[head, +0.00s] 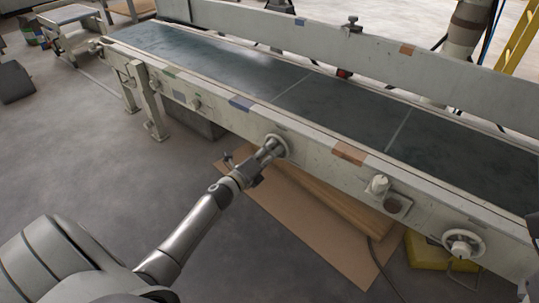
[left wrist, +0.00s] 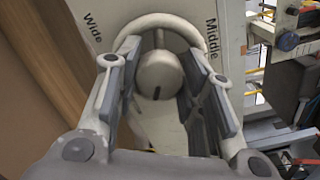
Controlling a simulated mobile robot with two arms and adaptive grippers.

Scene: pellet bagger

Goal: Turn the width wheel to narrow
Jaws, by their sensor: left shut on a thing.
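The width wheel (head: 284,142) is a pale round wheel on the near side rail of the conveyor. In the left wrist view its pale rim (left wrist: 160,20) curves around a round central hub (left wrist: 160,72) with a short dark mark low on its face. The words "Wide" and "Middle" show on the panel left and right of the rim; I see no "Narrow" label. My left gripper (head: 271,150) is at the wheel, its two fingers on either side of the hub, shut on the wheel. It also shows in the left wrist view (left wrist: 155,75). My right gripper is not in view.
The conveyor (head: 350,108) has a dark belt and a long pale rail. Along its near side are a knob (head: 378,185) and another handwheel (head: 463,243). Below lie flat cardboard (head: 320,243), a wooden board and a yellow object (head: 425,252). The floor at left is open.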

